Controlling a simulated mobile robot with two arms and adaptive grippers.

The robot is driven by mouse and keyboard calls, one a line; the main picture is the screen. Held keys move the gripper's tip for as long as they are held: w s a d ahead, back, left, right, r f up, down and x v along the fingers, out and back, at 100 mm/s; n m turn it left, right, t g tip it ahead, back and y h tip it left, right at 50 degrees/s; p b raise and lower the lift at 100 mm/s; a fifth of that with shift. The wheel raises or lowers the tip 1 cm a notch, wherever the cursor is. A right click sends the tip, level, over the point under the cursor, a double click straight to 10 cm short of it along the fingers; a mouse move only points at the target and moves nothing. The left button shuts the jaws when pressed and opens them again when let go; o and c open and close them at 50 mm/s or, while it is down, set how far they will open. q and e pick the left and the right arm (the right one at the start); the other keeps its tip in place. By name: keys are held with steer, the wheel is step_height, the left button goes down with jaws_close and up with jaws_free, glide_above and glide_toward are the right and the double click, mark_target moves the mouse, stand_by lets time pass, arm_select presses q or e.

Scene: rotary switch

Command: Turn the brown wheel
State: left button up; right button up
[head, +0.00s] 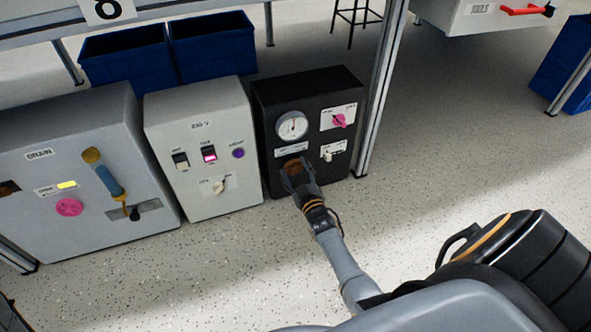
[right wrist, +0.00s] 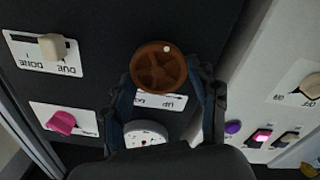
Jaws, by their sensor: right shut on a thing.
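The brown wheel (right wrist: 158,66) is a round spoked knob with a small pale dot on its rim. It sits on the front of the black box (head: 270,101), at the lower left below the dial gauge. In the head view the wheel (head: 292,167) is partly covered by my right gripper (head: 298,178). In the right wrist view the fingers of my right gripper (right wrist: 168,84) are on both sides of the wheel, shut on its rim. My left gripper is not in the views.
The black box also bears a white dial gauge (head: 291,126), a pink knob (head: 339,120) and a cream knob (head: 328,156). A grey switch box (head: 222,110) stands to its left, and a metal post (head: 378,100) to its right. The floor in front is clear.

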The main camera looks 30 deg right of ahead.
steer(key=shift+n, duration=0.6)
steer(key=o, duration=1.1)
steer(key=shift+o, duration=0.2)
